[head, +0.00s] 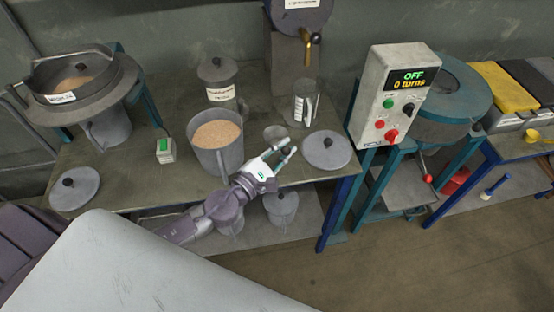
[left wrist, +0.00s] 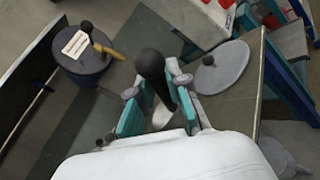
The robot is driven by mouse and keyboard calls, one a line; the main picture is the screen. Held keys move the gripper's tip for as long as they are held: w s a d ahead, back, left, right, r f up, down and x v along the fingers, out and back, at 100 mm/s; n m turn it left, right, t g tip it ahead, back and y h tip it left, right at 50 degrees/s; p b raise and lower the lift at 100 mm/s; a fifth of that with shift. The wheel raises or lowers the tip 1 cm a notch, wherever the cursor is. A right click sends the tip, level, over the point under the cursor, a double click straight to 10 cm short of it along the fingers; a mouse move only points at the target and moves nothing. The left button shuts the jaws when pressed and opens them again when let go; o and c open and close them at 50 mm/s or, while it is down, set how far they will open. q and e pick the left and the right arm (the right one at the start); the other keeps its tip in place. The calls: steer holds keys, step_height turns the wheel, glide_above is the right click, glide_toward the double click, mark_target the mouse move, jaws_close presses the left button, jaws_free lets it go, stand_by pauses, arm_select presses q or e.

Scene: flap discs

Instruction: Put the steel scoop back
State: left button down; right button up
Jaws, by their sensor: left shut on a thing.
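My left gripper (head: 289,149) is over the front right part of the workbench (head: 250,110), its fingers pointing up and to the right. It is shut on a black handle with a ball end, which I take to be the steel scoop's (left wrist: 150,64). The handle stands up between the fingers in the left wrist view. The scoop's metal part is mostly hidden by the gripper. A small grey cup shape (head: 275,132) shows just beyond the fingers; I cannot tell whether it belongs to the scoop. My right gripper is not in view.
A pot of tan grain (head: 217,138) stands left of the gripper. A round lid (head: 327,150) lies close on its right. A labelled steel jug (head: 304,103) and a labelled lidded canister (head: 218,80) stand behind. The control box (head: 393,95) reads OFF.

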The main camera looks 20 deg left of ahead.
arm_select(q)
step_height(320, 180, down, 6)
steer(key=w+a+b, duration=0.1)
steer(key=a+b, duration=0.1)
steer(key=b, duration=0.2)
steer(key=shift+w+a+r, duration=0.2)
steer(key=shift+w, duration=0.15)
steer(key=shift+f+b, duration=0.15)
steer(key=shift+b, duration=0.15)
steer(key=c, duration=1.1)
jaws_free()
steer(key=shift+c, duration=0.2)
